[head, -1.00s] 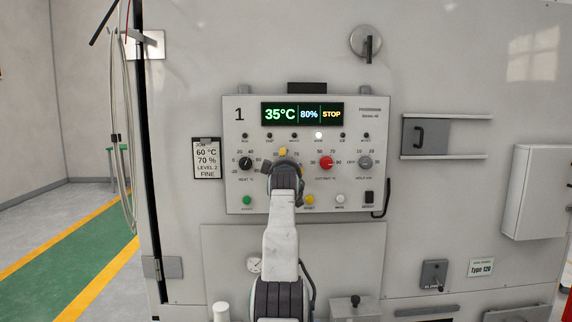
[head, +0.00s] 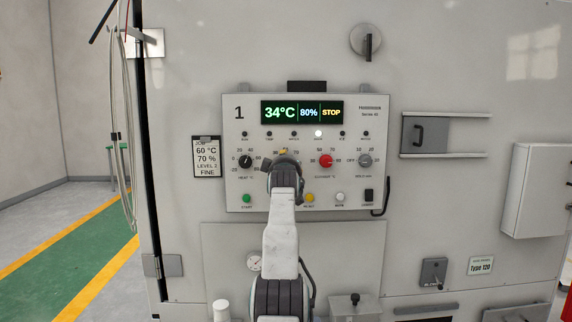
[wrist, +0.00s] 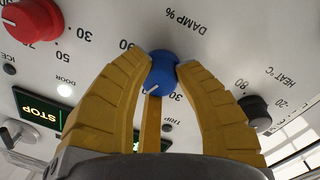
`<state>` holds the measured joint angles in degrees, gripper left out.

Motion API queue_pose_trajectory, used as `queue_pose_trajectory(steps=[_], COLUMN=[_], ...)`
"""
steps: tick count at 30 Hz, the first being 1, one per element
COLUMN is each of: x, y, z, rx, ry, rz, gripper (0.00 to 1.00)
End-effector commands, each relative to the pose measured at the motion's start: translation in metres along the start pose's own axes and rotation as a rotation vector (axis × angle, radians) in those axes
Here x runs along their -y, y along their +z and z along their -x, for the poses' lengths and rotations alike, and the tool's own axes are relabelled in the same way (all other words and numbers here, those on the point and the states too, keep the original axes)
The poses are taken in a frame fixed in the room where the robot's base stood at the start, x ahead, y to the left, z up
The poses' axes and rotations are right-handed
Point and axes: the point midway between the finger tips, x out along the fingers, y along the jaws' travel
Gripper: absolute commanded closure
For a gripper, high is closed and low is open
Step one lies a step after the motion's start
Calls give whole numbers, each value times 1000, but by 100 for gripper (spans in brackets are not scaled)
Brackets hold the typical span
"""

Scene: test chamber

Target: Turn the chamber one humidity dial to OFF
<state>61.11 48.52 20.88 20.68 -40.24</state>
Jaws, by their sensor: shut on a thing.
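The chamber one control panel (head: 307,203), marked 1, faces me in the head view. In the wrist view a blue dial (wrist: 161,72) sits beside the label DAMP %. My gripper (wrist: 163,60) has its yellow fingers closed on both sides of this dial. The dial's white pointer line slants to the lower left in the wrist view. Printed numbers show around it, but I see no OFF mark at this dial; my fingers cover part of its scale. In the head view my gripper (head: 283,155) and arm hide the blue dial.
The display (head: 302,112) reads 34°C, 80% and STOP. A black heat dial (head: 246,162) stands left of my gripper; a red dial (head: 326,161) and a grey dial (head: 365,160) stand to its right. A posted card (head: 207,157) reads 60 °C, 70 %, LEVEL 2, FINE.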

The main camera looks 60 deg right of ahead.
Motion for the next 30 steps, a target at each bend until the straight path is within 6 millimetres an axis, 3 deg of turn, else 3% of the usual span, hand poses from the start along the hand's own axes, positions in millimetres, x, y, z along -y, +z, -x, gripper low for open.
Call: queue_pose_trajectory(steps=[30], x=[0], y=[-5], z=[0], rx=[-25], ry=[29], rz=[511], gripper=[100])
